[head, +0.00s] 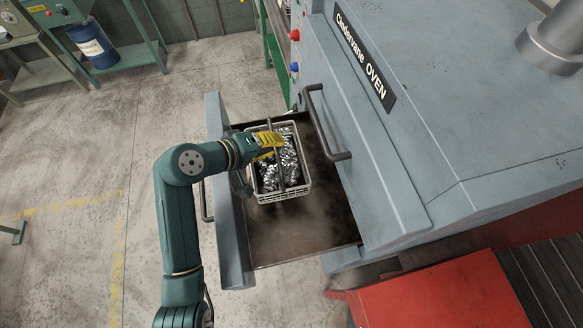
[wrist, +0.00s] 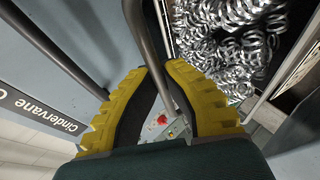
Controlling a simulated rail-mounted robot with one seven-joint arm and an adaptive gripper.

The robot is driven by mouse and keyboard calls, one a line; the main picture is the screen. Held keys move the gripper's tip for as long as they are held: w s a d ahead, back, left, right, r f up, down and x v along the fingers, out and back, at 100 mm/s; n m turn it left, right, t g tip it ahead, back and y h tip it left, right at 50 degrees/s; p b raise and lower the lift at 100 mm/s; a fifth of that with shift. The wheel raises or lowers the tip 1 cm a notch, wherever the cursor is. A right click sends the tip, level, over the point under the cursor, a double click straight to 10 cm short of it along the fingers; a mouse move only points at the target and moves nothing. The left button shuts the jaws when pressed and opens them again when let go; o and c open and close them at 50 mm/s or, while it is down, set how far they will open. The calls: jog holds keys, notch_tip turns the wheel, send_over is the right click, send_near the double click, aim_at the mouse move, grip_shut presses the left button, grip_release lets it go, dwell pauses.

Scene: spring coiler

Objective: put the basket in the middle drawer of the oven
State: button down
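The basket (head: 284,195) is a pale wire crate full of shiny coiled springs, with a bar handle across its top. In the head view it is within the outline of an open drawer (head: 300,232) of the grey oven (head: 440,110), toward the far end. I cannot tell whether its base touches the drawer floor. My gripper (head: 270,142) is at the handle from the left. In the wrist view its yellow fingers (wrist: 157,68) close around the handle bar (wrist: 138,20), with the springs (wrist: 230,40) at the upper right. No other drawer shows clearly.
The drawer's grey front panel (head: 232,205) stands out to the left, under my arm. A dark oven handle (head: 325,125) is close right of the basket. A red surface (head: 440,295) is at the lower right. The near part of the drawer is bare; open floor lies left.

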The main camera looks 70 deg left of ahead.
aim_at(284, 154)
jog(key=f, duration=0.5)
jog(key=shift+d+f+b, duration=0.1)
jog(key=shift+d+b, duration=0.1)
jog(key=shift+b, duration=0.15)
jog(key=shift+a+f, duration=0.1)
jog(key=shift+f, duration=2.15)
jog(key=shift+f+b, duration=0.15)
jog(key=shift+b, duration=0.15)
jog(key=c, duration=1.2)
grip_release()
jog(key=shift+f, duration=0.1)
jog(key=shift+c, duration=0.2)
jog(key=v, duration=1.2)
jog(key=shift+p, duration=0.45)
